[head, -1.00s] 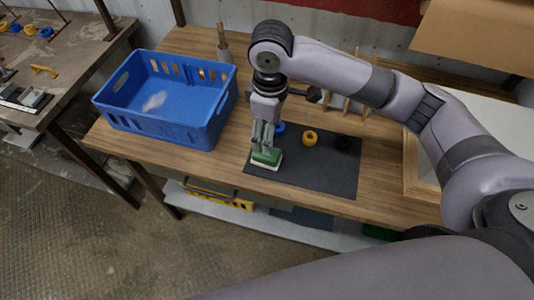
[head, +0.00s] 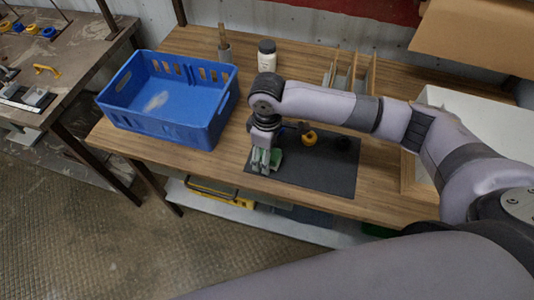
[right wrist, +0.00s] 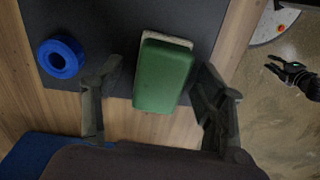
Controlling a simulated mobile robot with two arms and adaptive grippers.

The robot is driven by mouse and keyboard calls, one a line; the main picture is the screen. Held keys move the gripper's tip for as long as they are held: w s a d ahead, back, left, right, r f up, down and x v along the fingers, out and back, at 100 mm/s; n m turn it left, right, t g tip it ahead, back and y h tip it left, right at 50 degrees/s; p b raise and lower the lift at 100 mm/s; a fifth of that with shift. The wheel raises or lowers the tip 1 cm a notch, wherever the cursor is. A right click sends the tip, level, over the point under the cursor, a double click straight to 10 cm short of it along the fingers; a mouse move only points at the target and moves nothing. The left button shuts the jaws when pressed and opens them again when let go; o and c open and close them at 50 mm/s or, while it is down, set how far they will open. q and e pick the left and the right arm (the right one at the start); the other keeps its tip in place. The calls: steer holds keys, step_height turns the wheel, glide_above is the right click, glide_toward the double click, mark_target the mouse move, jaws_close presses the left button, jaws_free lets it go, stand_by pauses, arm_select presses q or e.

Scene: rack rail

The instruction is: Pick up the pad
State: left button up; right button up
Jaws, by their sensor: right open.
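The pad is a green block with a pale underside. It lies on the dark mat (head: 320,178) near its front left corner. In the head view the pad (head: 276,160) is partly hidden by my right gripper (head: 265,167), whose arm comes in from the right. In the right wrist view the pad (right wrist: 163,75) shows between the two spread fingers of my right gripper (right wrist: 148,85), which is open. Contact with the fingers cannot be told. A dark gripper (right wrist: 290,76), apparently my left one, shows over the floor at the right wrist view's right edge; its opening is unclear.
A blue ring (right wrist: 60,57) lies on the mat beside the pad. A yellow ring (head: 309,138) and a black round piece (head: 343,143) lie farther right. A blue crate (head: 163,128) stands left on the wooden table (head: 180,163).

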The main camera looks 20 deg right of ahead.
steer(key=shift+c, duration=0.4)
steer(key=c, duration=1.2)
steer(key=shift+o, duration=0.2)
steer(key=shift+r, duration=0.1)
step_height(320, 180, up, 20)
steer(key=shift+b, duration=0.45)
